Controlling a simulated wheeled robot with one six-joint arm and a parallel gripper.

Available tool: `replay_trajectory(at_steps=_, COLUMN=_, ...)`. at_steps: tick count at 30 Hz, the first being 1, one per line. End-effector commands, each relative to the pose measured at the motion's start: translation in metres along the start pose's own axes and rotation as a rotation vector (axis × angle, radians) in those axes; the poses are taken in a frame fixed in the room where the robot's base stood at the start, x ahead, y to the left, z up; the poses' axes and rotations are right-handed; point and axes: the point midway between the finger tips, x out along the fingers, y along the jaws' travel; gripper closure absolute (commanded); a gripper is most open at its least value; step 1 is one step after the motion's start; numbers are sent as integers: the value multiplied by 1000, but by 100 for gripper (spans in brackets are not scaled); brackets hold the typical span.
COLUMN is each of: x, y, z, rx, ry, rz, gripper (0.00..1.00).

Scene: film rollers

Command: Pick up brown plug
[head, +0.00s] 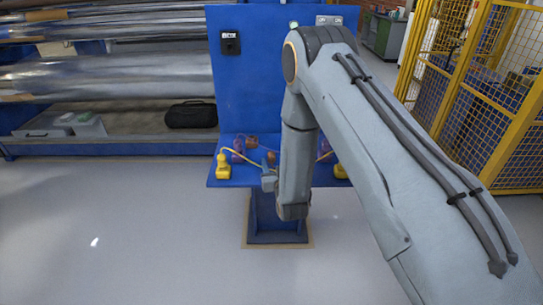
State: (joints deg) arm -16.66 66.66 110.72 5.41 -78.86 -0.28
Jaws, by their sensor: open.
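Two small brownish pieces stand on the blue bench shelf (215,181): one brown piece (251,141) towards the back, and another brown piece (271,158) nearer, just left of my arm. Either could be the brown plug; they are too small to tell. My gripper (267,179) is at the shelf's front edge, below and in front of the nearer brown piece. It is open, and I see nothing held in it. My arm hides the middle of the shelf.
A yellow plug (223,167) with a yellow cable stands at the shelf's left end, near a purple piece (238,148). Another yellow piece (340,171) is at the right. A blue panel (255,75) rises behind. A yellow fence (490,100) stands right. The left floor is clear.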

Motion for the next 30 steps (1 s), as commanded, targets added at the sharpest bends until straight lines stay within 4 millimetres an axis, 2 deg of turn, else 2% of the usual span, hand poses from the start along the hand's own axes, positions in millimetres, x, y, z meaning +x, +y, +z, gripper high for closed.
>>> replay_trajectory(at_steps=3, x=14, y=0, z=-1, rx=0, ry=1, rz=1, gripper=53)
replay_trajectory(at_steps=6, x=19, y=0, z=0, rx=0, ry=-1, rz=1, gripper=53)
replay_trajectory(at_steps=13, x=20, y=0, z=0, rx=0, ry=-1, rz=1, gripper=53)
replay_trajectory(at_steps=21, x=20, y=0, z=0, rx=0, ry=-1, rz=1, gripper=98)
replay_trajectory(at_steps=30, x=20, y=0, z=-1, rx=1, ry=-1, rz=1, gripper=100)
